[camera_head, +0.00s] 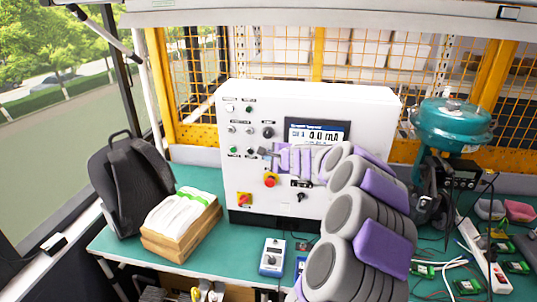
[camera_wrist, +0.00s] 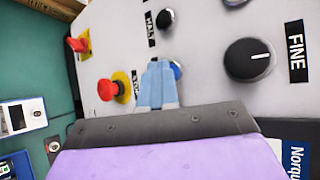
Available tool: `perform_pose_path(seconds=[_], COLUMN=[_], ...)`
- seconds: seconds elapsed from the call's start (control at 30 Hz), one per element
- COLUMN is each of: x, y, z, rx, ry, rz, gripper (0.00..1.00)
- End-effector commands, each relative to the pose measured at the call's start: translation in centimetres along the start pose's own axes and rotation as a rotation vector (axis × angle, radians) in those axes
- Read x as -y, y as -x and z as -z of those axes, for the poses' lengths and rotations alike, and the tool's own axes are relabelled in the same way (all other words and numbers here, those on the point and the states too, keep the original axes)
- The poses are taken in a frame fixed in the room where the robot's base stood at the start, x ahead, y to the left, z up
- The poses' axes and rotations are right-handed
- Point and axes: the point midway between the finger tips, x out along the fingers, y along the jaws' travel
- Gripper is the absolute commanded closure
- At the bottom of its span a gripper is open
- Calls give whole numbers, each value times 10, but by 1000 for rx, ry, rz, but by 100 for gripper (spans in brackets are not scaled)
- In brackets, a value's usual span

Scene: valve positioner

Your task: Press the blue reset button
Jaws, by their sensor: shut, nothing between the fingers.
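The blue button (camera_wrist: 177,70) is on the white control panel in the wrist view, and my fingertips partly cover it. My gripper (camera_wrist: 157,66) is shut and empty, with its tips close beside or over the button; I cannot tell whether they touch it. In the head view my gripper (camera_head: 263,152) is in front of the white control box (camera_head: 350,95), below its black knob and left of the display. I cannot make out the blue button in the head view.
A red emergency button (camera_wrist: 108,89) on yellow sits near my fingers, with a black FINE knob (camera_wrist: 248,59) on the other side. The bench holds a backpack (camera_head: 130,185), a wooden box (camera_head: 180,230), a handheld meter (camera_head: 272,257) and a teal actuator (camera_head: 452,125).

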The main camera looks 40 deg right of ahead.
Motion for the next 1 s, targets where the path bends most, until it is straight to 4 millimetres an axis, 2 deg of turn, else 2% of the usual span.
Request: perform_pose_path(seconds=[1.0], x=[-7], y=[7], z=[-13], rx=[0], ry=[2], rz=[-1], gripper=[100])
